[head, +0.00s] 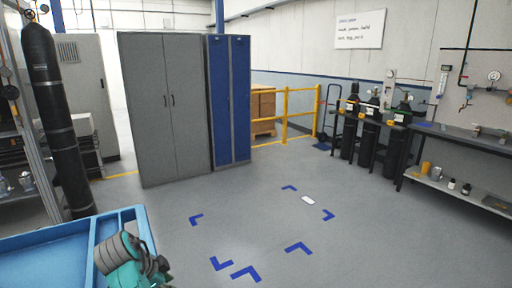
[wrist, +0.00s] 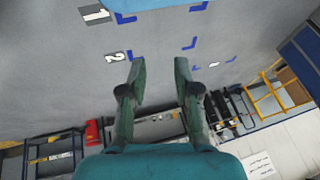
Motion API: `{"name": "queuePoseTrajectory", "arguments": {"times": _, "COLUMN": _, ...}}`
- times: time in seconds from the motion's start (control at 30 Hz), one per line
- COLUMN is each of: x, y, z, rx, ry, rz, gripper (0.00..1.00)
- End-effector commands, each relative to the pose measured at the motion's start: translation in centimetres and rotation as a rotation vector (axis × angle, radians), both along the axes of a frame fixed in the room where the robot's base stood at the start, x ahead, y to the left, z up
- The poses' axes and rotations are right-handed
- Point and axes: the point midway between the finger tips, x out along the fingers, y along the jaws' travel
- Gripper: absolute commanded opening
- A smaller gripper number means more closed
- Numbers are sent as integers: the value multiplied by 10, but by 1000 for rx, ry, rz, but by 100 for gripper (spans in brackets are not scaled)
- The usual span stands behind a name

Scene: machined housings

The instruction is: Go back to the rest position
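My gripper (wrist: 160,65) shows in the wrist view with its two dark green fingers spread apart. Nothing is between the fingertips, and the grey floor shows behind them. In the head view, a teal and grey part of my arm is at the bottom left. The gripper's fingers cannot be made out there.
Grey cabinet (head: 165,110) and blue locker (head: 230,100) stand behind the open floor (head: 180,255) with blue corner marks. A black cylinder (head: 55,110) stands at left. Yellow railing (head: 285,118), gas cylinders (head: 368,135) and a workbench (head: 465,140) line the right side.

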Motion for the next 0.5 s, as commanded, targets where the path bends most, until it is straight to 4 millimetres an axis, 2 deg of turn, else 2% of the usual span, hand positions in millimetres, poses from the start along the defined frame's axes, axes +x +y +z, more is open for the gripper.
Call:
{"name": "queuePoseTrajectory", "arguments": {"times": 0.27, "x": 3, "y": -24, "z": -40, "rx": -5, "ry": -12, "rz": 57, "gripper": 31}}
{"name": "queuePoseTrajectory", "arguments": {"times": 0.5, "x": 1, "y": -58, "z": -94, "rx": -11, "ry": -31, "rz": 143, "gripper": 31}}
